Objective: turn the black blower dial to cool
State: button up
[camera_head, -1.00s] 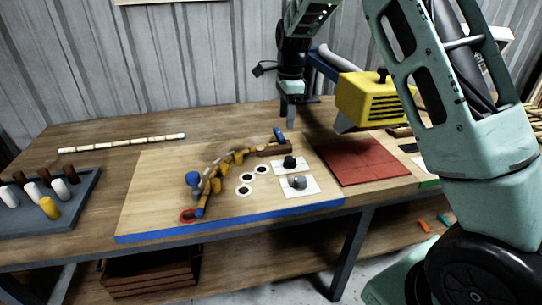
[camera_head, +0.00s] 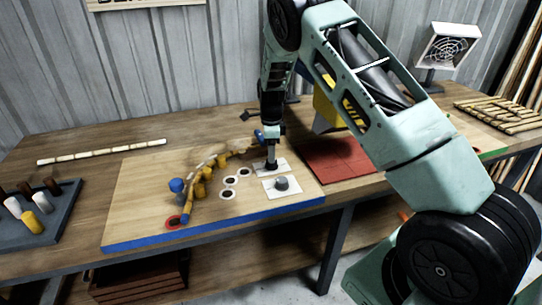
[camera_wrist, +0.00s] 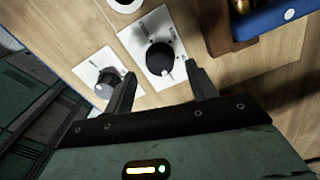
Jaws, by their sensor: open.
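The black dial (camera_wrist: 160,57) is a round knob on a white plate (camera_wrist: 151,27). A pale mark shows on its lower edge in the wrist view. The print on the plate is too small to read. My gripper (camera_wrist: 160,70) is open and empty, its two fingers apart with the black dial showing between and just beyond their tips. In the head view my gripper (camera_head: 271,152) points down over the black dial's plate (camera_head: 286,168) and largely hides the dial. Contact cannot be told. A grey dial (camera_wrist: 107,80) sits on a second white plate beside it; it also shows in the head view (camera_head: 282,183).
A curved rattan piece (camera_head: 205,172) with pegs lies left on the board (camera_head: 140,190). A wooden block with a blue part (camera_wrist: 275,17) is close to my right finger. A red mat (camera_head: 335,160) and a yellow blower (camera_head: 324,105) stand right, partly behind my arm.

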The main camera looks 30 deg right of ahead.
jog(key=shift+f, duration=1.8)
jog(key=c, duration=1)
